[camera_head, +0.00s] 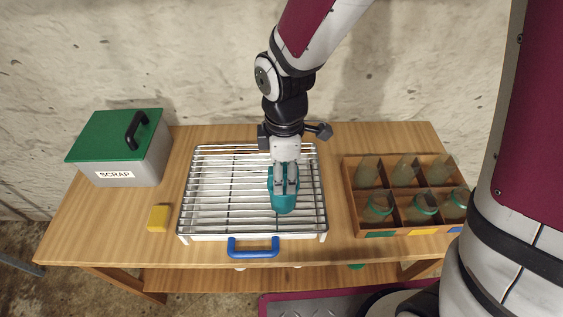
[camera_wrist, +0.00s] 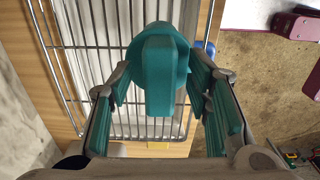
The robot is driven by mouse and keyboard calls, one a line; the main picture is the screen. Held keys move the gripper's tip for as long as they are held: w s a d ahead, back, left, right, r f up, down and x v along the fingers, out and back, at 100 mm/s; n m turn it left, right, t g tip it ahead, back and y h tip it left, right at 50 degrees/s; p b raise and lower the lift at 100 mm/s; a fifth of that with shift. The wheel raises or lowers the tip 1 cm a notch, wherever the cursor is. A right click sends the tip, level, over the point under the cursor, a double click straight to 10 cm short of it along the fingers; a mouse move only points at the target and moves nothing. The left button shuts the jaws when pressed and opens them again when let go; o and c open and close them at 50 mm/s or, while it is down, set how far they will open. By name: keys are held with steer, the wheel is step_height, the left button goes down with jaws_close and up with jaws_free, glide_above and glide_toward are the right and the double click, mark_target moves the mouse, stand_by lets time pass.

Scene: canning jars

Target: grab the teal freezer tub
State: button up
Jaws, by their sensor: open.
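The teal freezer tub (camera_head: 284,203) stands on the wire rack, right of the rack's middle. In the wrist view the tub (camera_wrist: 158,75) lies between the two teal-padded fingers, with visible gaps on both sides. My gripper (camera_head: 285,182) is over the tub, pointing down, and hides part of it. In the wrist view my gripper (camera_wrist: 165,115) is open, its fingers on either side of the tub and apart from it.
The wire rack (camera_head: 215,190) has a blue handle (camera_head: 253,247) in front. A grey scrap bin (camera_head: 140,160) with a green lid and a yellow block (camera_head: 158,218) are left. A wooden crate (camera_head: 350,205) of several glass jars stands right. Bare table (camera_head: 100,235) shows front left.

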jaws_close()
stand_by(0.3)
